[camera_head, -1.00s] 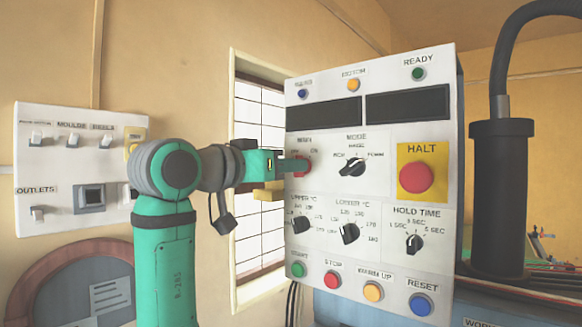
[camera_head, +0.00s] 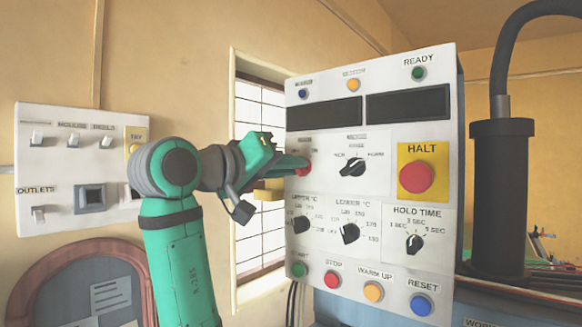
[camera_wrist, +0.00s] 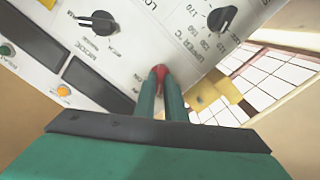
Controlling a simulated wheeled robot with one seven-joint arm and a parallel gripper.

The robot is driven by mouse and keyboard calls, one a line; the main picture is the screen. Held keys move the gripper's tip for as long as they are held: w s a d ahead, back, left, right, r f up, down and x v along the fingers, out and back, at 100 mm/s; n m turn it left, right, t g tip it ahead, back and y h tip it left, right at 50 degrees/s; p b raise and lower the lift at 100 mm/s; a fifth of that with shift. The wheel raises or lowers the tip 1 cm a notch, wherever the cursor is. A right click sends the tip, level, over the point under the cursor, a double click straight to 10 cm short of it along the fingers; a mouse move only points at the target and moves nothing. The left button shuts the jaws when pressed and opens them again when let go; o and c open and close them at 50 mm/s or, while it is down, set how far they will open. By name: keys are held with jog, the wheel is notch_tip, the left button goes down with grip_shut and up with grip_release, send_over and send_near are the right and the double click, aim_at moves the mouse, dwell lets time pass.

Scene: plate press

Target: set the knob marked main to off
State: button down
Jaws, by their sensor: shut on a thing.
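The main knob (camera_head: 305,167) is red and sits at the upper left of the white control panel's knob area. My gripper (camera_head: 297,163) reaches it from the left, and its green fingers are shut on it. In the wrist view the two fingertips (camera_wrist: 160,76) close around the red knob (camera_wrist: 160,69), which shows only in part between them. My fingers hide most of the knob and its marks, so I cannot read its setting.
The mode knob (camera_head: 352,167) is just right of the main knob. The red HALT button (camera_head: 416,177) is further right. The upper temperature knob (camera_head: 300,224) is below. A barred window (camera_head: 259,130) is behind my gripper, and a switch panel (camera_head: 60,170) hangs at the left.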

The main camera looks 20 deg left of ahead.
jog(key=shift+s+a+r, duration=0.1)
jog(key=shift+a, duration=0.05)
jog(key=c, duration=1.8)
grip_release()
jog(key=v, duration=1)
jog(key=shift+s+a, duration=0.15)
jog(key=shift+s, duration=0.25)
